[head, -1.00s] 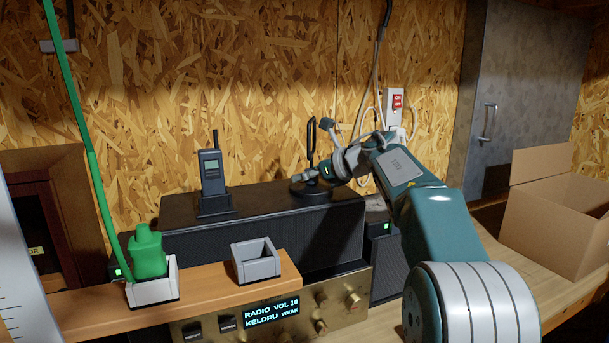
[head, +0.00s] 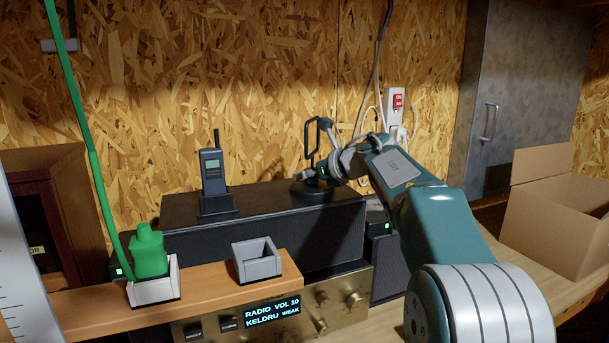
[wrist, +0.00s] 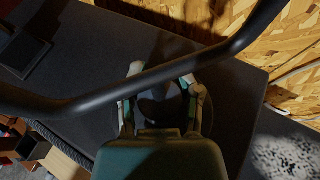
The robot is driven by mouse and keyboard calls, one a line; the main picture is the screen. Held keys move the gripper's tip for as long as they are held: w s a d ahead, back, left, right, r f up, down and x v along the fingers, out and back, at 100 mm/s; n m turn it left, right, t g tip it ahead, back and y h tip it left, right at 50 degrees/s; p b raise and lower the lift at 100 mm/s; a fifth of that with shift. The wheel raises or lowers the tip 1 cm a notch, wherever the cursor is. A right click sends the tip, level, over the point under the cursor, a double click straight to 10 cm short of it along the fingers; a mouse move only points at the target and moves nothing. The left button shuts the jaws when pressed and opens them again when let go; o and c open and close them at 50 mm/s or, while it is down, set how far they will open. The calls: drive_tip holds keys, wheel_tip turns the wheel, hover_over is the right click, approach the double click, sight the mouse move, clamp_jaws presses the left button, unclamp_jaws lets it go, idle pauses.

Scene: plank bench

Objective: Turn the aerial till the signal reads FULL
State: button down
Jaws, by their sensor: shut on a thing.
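The aerial is a black loop (head: 309,135) on a round dark base, standing on the long black cabinet (head: 260,250). Its loop is seen partly turned in the head view, and the bar of the loop (wrist: 140,82) crosses the wrist view in front of the fingers. My gripper (head: 318,172) is at the aerial's foot, low on the loop. In the wrist view its two fingers (wrist: 160,95) are shut on a dark part of the aerial below the bar. The radio's display (head: 272,312) reads "RADIO VOL 10" and "KELDRU WEAK".
A handheld radio (head: 212,175) stands in its cradle on the cabinet, left of the aerial. A cardboard box (head: 545,230) is at right.

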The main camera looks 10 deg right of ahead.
drive_tip(key=m+t+h, duration=0.1)
drive_tip(key=h, duration=0.1)
drive_tip(key=m+t+h, duration=0.1)
drive_tip(key=m, duration=0.1)
drive_tip(key=m+h, duration=0.2)
drive_tip(key=shift+w+d+t+h, duration=0.15)
drive_tip(key=shift+d+t+h, duration=0.15)
drive_tip(key=shift+d+t, duration=0.1)
drive_tip(key=shift+m+h, duration=0.3)
drive_tip(key=shift+m, duration=0.2)
drive_tip(key=c, duration=0.5)
unclamp_jaws()
drive_tip(key=shift+r, duration=0.1)
drive_tip(key=v, duration=1.1)
drive_tip(key=shift+s, duration=0.5)
